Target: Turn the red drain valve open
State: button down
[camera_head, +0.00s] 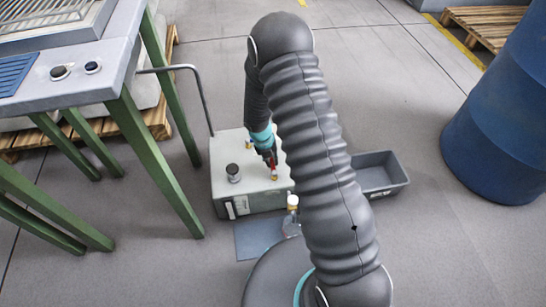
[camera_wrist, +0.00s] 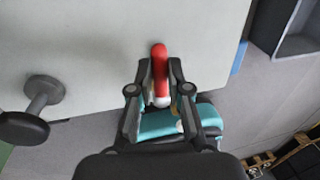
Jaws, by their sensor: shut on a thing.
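The red drain valve handle shows in the wrist view (camera_wrist: 160,62) as a red lever between my fingers. It also shows small in the head view (camera_head: 273,171) at the pale box (camera_head: 222,192). My gripper (camera_wrist: 159,90) is shut on the red handle, with one finger on each side. The lever's far end sticks out beyond the fingertips, over the pale surface of the box. In the head view my gripper (camera_head: 270,160) comes down over the box, and the handle is partly hidden by it. The valve's turn angle cannot be told for sure.
A black knob (camera_head: 233,173) stands on the box, left of my gripper. A grey bin (camera_head: 380,174) is to the right. A green-legged table (camera_head: 150,155) stands left, a blue drum (camera_head: 500,130) right.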

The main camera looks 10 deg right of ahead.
jog(key=shift+a+n, duration=0.15)
jog(key=shift+n, duration=0.15)
jog(key=c, duration=1.1)
grip_release()
jog(key=r, duration=0.4)
jog(key=a+r, duration=0.1)
jog(key=r, duration=0.3)
jog(key=a+r, duration=0.1)
jog(key=r, duration=0.2)
jog(key=shift+a+r, duration=0.2)
jog(key=shift+r, duration=0.2)
